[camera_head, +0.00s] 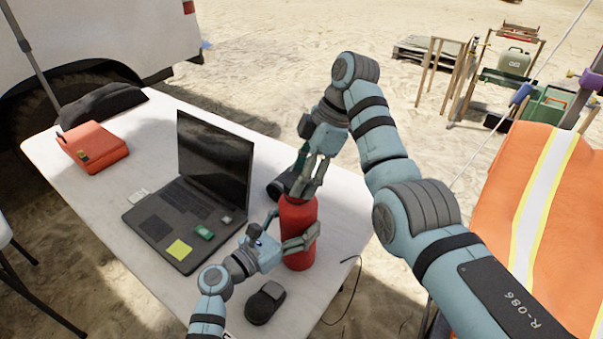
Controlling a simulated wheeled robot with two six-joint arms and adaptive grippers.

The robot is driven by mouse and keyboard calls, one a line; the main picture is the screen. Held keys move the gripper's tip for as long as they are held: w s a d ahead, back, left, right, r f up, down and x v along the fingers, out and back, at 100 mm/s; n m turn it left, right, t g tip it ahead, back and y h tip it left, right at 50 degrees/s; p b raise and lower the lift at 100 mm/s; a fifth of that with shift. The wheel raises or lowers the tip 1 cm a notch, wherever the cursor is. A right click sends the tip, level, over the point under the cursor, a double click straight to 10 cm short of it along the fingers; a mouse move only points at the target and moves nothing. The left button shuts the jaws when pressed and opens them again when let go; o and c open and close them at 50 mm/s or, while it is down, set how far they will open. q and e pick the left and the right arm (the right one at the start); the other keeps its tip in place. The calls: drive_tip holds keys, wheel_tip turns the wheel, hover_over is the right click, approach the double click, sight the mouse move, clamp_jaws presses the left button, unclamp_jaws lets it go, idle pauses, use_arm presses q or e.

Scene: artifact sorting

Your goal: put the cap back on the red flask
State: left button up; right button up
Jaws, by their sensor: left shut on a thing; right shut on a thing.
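The red flask (298,257) stands upright on the white table, near its right edge. My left gripper (297,234) comes in from the left and is shut around the flask's body. My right gripper (308,182) points down over the top of the flask, its fingers shut on the cap. The cap itself is hidden between the fingers. I cannot tell whether it touches the flask's neck.
An open black laptop (172,220) stands left of the flask. A black mouse-like object (265,302) lies in front, and a dark object (276,189) lies behind the flask. A red case (92,147) is at the far left. An orange vest (515,190) hangs at the right.

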drive_tip(key=shift+f, duration=0.45)
use_arm(q)
clamp_jaws()
use_arm(e)
drive_tip(key=o, duration=0.4)
drive_tip(key=shift+c, duration=0.2)
drive_tip(key=o, duration=0.3)
drive_tip(key=shift+r, duration=0.1)
drive_tip(key=shift+r, duration=2.15)
drive_tip(key=o, duration=0.6)
